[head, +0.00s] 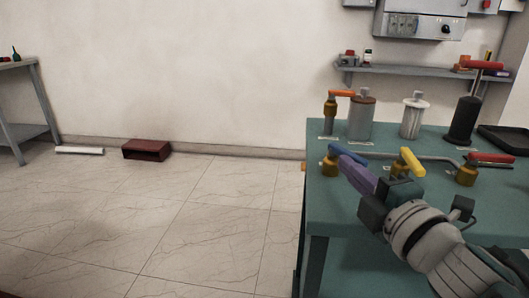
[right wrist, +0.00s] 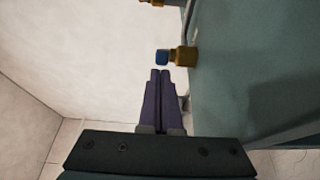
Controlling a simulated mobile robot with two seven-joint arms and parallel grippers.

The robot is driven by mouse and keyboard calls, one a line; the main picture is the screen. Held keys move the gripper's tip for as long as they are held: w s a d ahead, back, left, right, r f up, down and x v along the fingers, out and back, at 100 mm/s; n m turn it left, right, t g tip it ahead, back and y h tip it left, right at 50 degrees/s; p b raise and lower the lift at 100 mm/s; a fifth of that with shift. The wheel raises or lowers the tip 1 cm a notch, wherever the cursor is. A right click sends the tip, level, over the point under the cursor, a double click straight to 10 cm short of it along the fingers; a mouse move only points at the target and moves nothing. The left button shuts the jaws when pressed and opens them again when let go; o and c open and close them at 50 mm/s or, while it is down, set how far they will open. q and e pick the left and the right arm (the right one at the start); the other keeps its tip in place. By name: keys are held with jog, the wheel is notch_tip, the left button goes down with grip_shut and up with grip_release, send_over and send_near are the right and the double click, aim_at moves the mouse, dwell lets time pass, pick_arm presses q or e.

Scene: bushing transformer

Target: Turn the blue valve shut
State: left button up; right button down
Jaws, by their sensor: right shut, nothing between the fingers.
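The blue valve has a blue lever (head: 350,153) on a brass body (head: 330,164) at the left front of the green table. In the head view the lever slants from the body toward the right. My right gripper (head: 345,164) is shut and empty, with its purple fingers just in front of the lever. In the right wrist view the blue lever (right wrist: 162,56) shows as a small end beside its brass body (right wrist: 186,57). The shut fingertips (right wrist: 159,73) lie just below it in the picture; I cannot tell whether they touch. My left gripper is not in view.
Valves with a yellow lever (head: 411,161) and a red lever (head: 490,158) stand along the same table (head: 345,205). An orange-lever valve (head: 341,93), a grey cylinder (head: 361,120) and a black cylinder (head: 463,120) stand behind.

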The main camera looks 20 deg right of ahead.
jog(key=shift+d+n+y, duration=0.25)
jog(key=shift+n+y, duration=0.15)
jog(key=shift+y, duration=0.3)
jog(key=shift+d+y, duration=0.1)
jog(key=shift+y, duration=0.2)
jog(key=shift+s+d+n+y, duration=0.1)
jog(key=shift+d+n+y, duration=0.2)
jog(key=shift+n+y, duration=0.35)
jog(key=shift+d+n+y, duration=0.45)
jog(key=shift+n+y, duration=0.1)
jog(key=shift+y, duration=0.4)
jog(key=shift+d+b, duration=0.65)
jog(key=shift+d, duration=0.3)
jog(key=shift+w+d+b, duration=0.45)
jog(key=shift+d, duration=0.4)
